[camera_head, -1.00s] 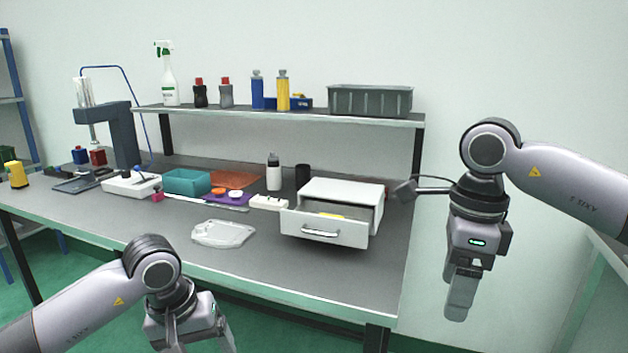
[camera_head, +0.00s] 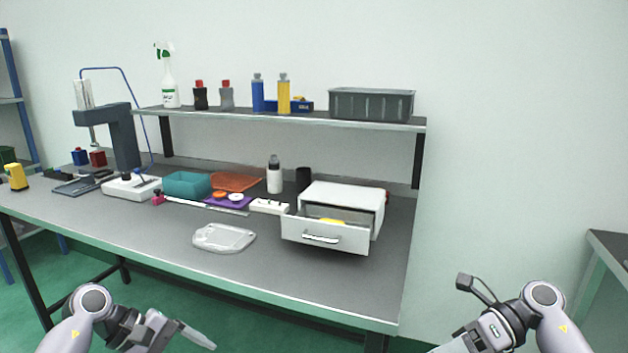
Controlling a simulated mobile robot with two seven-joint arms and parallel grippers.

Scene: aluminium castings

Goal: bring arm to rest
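My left arm comes in low at the bottom left, and its gripper (camera_head: 185,338) is in front of and below the table's front edge. Its fingers look spread apart, with nothing seen between them; part of it is cut off by the frame. My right arm is low at the bottom right, clear of the table. Its gripper (camera_head: 458,345) points left and down, and its fingertips run out of the frame, so I cannot tell if it is open. I see no object in either gripper.
The grey table (camera_head: 290,275) has a white drawer box (camera_head: 345,195) with its drawer (camera_head: 325,236) pulled out, something yellow inside. A shelf (camera_head: 290,116) holds bottles and a grey bin (camera_head: 371,104). Another table (camera_head: 610,245) stands at right.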

